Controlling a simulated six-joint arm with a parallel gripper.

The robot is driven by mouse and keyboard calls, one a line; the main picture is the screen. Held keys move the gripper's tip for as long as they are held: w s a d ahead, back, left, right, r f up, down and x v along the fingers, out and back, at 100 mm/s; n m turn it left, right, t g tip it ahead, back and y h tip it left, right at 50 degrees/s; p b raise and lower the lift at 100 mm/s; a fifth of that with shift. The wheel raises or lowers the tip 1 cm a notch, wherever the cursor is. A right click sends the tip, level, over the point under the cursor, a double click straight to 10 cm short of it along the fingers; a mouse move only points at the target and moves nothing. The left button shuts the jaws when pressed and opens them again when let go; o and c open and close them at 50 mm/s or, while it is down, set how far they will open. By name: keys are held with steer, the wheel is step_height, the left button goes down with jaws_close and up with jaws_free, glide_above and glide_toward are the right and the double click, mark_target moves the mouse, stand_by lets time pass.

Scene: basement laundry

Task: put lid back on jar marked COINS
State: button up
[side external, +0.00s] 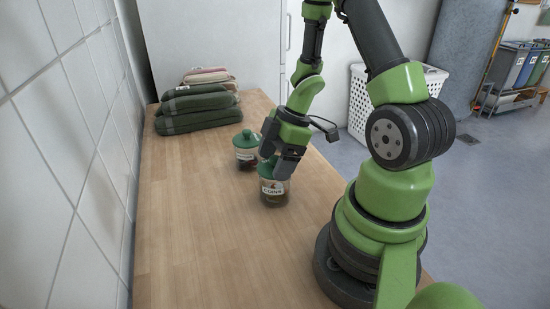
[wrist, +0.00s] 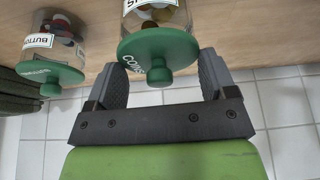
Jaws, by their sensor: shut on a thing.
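The jar marked COINS (side external: 274,199) stands upright on the wooden counter, with coins inside; it also shows at the top of the wrist view (wrist: 158,14). Its green lid (wrist: 155,45), with a round knob and a COINS marking, is between the two fingers of my gripper (wrist: 163,65). My gripper (side external: 284,163) points down over the jar and is shut on the lid. The lid is at the jar's mouth, roughly lined up with it. I cannot tell whether it is fully seated, as the fingers partly hide the rim.
A second jar (side external: 246,157), marked BUTTONS in the wrist view (wrist: 58,32), stands close behind with its green lid on. Folded green towels (side external: 198,108) are stacked at the counter's far end. A tiled wall (side external: 70,130) runs along the left. The counter's near left is clear.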

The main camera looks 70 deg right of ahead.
stand_by(0.3)
steer(key=o, duration=0.8)
steer(key=shift+o, duration=0.2)
steer(key=shift+r, duration=3.5)
jaws_close()
steer(key=shift+f, duration=0.15)
